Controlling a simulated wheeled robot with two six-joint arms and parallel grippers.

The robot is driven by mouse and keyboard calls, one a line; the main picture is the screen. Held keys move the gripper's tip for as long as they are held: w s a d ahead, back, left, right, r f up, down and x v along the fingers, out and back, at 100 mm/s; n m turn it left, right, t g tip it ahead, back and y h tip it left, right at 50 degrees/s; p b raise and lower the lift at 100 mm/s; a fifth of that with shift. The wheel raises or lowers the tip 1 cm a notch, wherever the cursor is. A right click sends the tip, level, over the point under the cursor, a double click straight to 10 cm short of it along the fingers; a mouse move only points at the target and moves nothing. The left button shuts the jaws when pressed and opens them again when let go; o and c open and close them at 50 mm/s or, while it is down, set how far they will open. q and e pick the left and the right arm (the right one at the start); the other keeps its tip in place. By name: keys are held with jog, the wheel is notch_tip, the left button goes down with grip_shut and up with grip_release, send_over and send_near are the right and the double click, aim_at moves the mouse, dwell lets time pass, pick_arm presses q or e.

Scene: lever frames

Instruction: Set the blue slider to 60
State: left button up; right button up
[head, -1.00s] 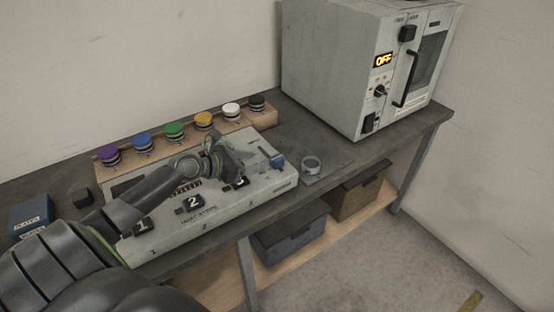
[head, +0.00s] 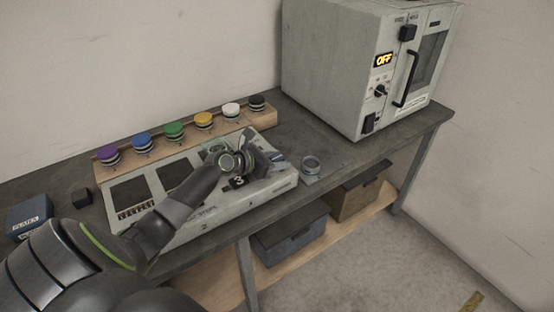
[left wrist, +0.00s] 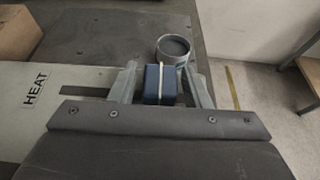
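The blue slider knob (left wrist: 160,84), with a white line across its top, sits at the right end of a dark slot in the white panel (head: 225,205). The word HEAT is printed beside this slot in the left wrist view. My left gripper (left wrist: 162,82) is over the knob with one finger on each side of it. The fingers look apart from the knob, with small gaps. In the head view my left gripper (head: 268,156) is at the panel's far right end and mostly hides the knob. My right gripper is not in view.
A row of coloured knobs (head: 174,131) stands on a wooden strip behind the panel. A round grey cup (head: 311,166) is just right of the panel, close to my gripper. An oven (head: 335,75) reading OFF stands further right. Dark boxes lie at the left.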

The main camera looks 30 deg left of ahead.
pick_arm(q)
grip_shut()
jog(key=shift+w+a+f+b, duration=0.1)
jog(key=shift+w+a+b, duration=0.15)
jog(key=shift+a, duration=0.3)
jog(key=shift+w+a+r+b, duration=0.1)
jog(key=shift+w+a+b, duration=0.15)
jog(key=shift+a, duration=0.3)
jog(key=shift+w+a+f+b, duration=0.1)
jog(key=shift+w+a+b, duration=0.15)
jog(key=shift+a, duration=0.55)
jog(key=shift+o, duration=1.2)
grip_release()
jog(key=v, duration=1.7)
jog(key=shift+s+a, duration=0.1)
jog(key=shift+s, duration=0.05)
